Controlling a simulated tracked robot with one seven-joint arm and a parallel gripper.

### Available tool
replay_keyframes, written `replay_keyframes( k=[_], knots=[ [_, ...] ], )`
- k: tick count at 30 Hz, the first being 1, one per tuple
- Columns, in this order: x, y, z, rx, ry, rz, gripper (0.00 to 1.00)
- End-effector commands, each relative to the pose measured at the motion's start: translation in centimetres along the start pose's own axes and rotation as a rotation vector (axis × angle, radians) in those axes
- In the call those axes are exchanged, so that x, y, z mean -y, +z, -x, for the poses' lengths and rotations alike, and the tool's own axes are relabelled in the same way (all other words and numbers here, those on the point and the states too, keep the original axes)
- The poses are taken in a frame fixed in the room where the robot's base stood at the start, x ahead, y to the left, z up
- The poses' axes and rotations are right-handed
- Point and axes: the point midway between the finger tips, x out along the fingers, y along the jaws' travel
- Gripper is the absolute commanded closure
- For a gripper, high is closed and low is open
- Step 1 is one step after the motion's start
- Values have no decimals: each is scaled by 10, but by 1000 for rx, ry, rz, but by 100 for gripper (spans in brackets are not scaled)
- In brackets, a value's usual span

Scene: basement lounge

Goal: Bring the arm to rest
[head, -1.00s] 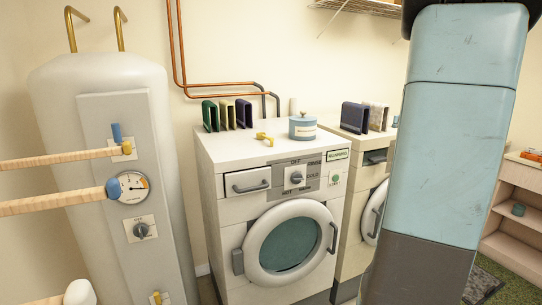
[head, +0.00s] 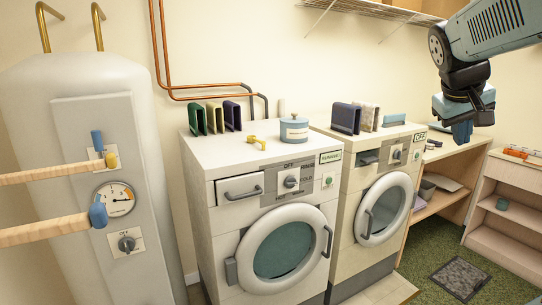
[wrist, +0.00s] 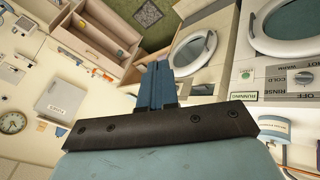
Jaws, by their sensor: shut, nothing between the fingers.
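My arm comes in from the upper right of the head view. My gripper (head: 462,132) hangs at its end, pointing down, in front of the shelf unit and to the right of the second machine. In the wrist view my gripper (wrist: 155,70) shows its blue fingers together, with nothing between them. It is in the air and touches nothing that I can see.
Two washing machines, a left one (head: 228,221) and a right one (head: 345,255), stand in the middle. A white boiler (head: 35,120) is at left, with wooden poles (head: 45,234) in front. A low shelf (head: 502,235) is at right.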

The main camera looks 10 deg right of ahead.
Motion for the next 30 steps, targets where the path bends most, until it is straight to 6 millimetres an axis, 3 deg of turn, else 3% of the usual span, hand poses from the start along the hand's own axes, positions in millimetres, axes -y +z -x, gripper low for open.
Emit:
replay_keyframes(
  k=[1, 6, 9, 15, 19, 30],
  knots=[
    [30, 10, 10, -24, -74, 2, 100],
    [123, 45, 26, -81, -291, 29, 100],
    [165, 69, 30, -102, -387, 48, 100],
    [221, 105, 39, -120, -502, 76, 100],
    [232, 113, 39, -122, -527, 78, 100],
    [232, 114, 39, -122, -528, 77, 100]
  ],
)
